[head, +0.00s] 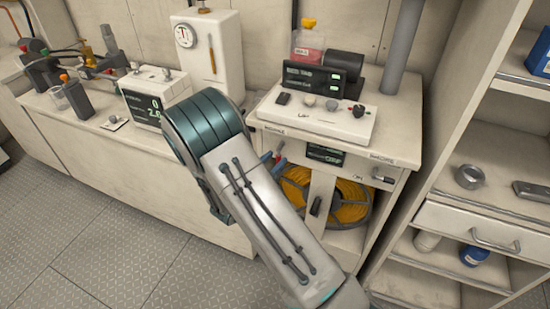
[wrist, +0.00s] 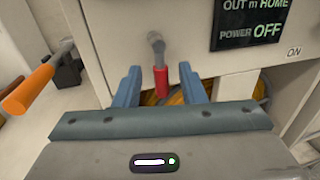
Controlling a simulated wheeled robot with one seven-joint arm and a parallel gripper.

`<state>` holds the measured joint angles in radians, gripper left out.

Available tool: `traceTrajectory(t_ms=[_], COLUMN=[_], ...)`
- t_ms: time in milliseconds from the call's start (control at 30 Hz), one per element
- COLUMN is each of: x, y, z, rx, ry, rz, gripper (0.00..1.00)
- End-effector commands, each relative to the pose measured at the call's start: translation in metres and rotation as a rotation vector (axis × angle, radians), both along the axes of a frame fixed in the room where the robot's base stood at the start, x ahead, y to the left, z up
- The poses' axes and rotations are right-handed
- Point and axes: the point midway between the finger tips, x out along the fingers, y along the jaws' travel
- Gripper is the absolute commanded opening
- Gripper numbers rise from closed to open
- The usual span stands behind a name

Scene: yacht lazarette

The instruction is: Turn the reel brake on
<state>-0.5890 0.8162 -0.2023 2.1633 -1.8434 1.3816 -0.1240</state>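A small lever with a red grip and a grey upper end (wrist: 161,80) sits on the pale cabinet front, in the wrist view. It may be the reel brake, but I see no label naming it. My gripper (wrist: 160,85) is open, with one blue finger on each side of the red grip and gaps between. In the head view my gripper (head: 272,163) is at the left of the cabinet front, largely hidden by my arm. The reel with yellow hose (head: 352,213) sits inside the cabinet.
A dark display (wrist: 252,22) reading POWER OFF is above right of the lever, with an ON label (wrist: 294,51) beside it. An orange handle (wrist: 27,95) sticks out at left. Shelves (head: 500,151) stand further right.

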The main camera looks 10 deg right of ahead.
Motion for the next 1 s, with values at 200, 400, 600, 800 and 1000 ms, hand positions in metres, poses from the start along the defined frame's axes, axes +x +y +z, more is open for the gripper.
traceTrajectory(t_ms=[200, 400, 600, 800, 1000], x=[0.008, 0.008, 0.008, 0.008, 0.007], y=[-0.009, -0.009, -0.009, -0.008, 0.003], z=[0.0, 0.0, 0.0, 0.0, 0.001], rx=[0.0, 0.0, 0.0, -0.004, -0.045], ry=[0.0, 0.0, 0.0, 0.003, 0.032], rz=[-0.001, -0.001, 0.0, 0.003, 0.023], gripper=[0.37, 0.37, 0.0, 0.0, 0.0])
